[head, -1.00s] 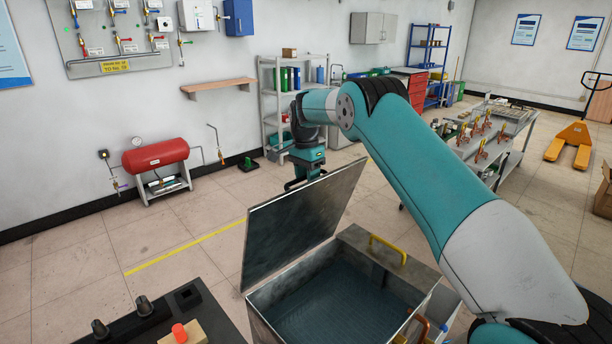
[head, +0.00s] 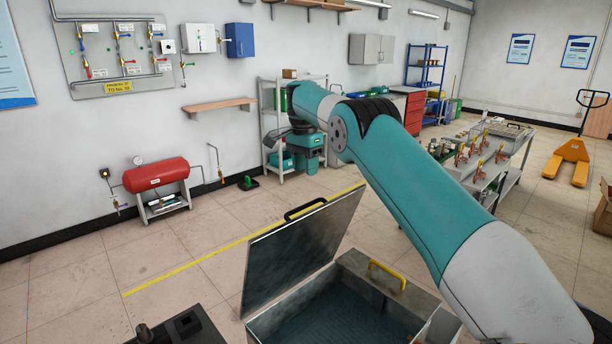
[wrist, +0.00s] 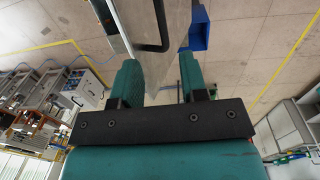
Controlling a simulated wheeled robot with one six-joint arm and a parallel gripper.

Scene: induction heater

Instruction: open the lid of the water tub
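The water tub (head: 432,300) is at the bottom centre of the head view, with dark water inside. Its grey metal lid (head: 300,255) stands raised and tilted at the tub's far left side. A black handle (head: 305,208) is on the lid's upper edge. My gripper (head: 305,165) is above and beyond that edge, apart from the handle; its fingertips are hard to make out there. In the wrist view, my gripper's two teal fingers (wrist: 160,75) are spread with nothing between them. The black handle (wrist: 163,25) and part of the lid (wrist: 108,20) lie beyond the fingertips.
A yellow handle (head: 387,274) is on the tub's right part. A dark control box (head: 180,330) is at the bottom left. A shelf rack (head: 270,130) stands behind my gripper. A workbench with fixtures (head: 480,150) is at the right.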

